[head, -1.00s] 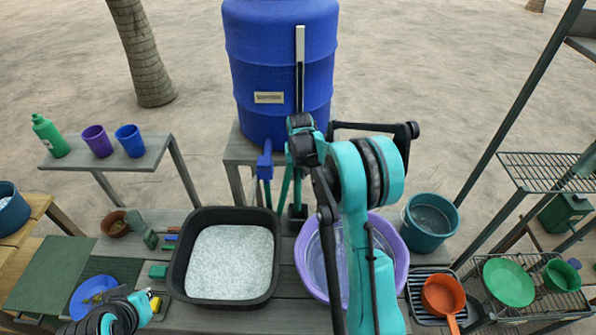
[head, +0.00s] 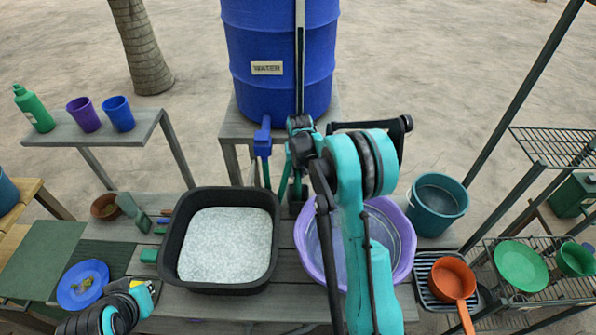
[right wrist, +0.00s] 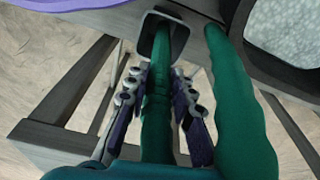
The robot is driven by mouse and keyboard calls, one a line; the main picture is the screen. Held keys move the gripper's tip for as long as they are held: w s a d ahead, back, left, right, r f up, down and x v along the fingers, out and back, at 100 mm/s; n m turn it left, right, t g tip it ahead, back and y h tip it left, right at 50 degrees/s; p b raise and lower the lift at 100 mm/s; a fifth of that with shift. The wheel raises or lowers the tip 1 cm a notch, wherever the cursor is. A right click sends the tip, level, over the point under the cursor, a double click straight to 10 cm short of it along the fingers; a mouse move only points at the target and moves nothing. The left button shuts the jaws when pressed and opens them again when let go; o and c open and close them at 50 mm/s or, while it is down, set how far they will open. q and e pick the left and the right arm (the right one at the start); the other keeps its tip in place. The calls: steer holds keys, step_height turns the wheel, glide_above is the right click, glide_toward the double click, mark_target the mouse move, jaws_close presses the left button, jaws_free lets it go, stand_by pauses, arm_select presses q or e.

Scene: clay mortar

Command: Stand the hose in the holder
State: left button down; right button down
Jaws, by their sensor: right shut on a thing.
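The green hose (right wrist: 158,110) runs between the two fingers of my right gripper (right wrist: 158,80) in the right wrist view, and the gripper is shut on it. The hose's far end overlaps the opening of the dark square holder (right wrist: 146,34); I cannot tell how deep it sits. Another length of the hose stands to the right there. In the head view, parts of the hose (head: 284,180) show below the blue tap, left of my right arm. The arm mostly hides the right gripper and holder. My left gripper (head: 142,294) is at the lower left; its fingers are unclear.
A blue water barrel (head: 278,90) stands behind. A black tub of pale grains (head: 174,245) is left of the holder, and a purple basin (head: 403,240) is right, partly behind my arm. A teal bucket (head: 437,207) and an orange pan (head: 453,278) are further right.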

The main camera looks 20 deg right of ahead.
steer(key=shift+c, duration=2.1)
jaws_free()
step_height(320, 180, up, 11)
steer(key=s+p, duration=0.1)
steer(key=p, duration=0.5)
steer(key=shift+s+a, duration=0.3)
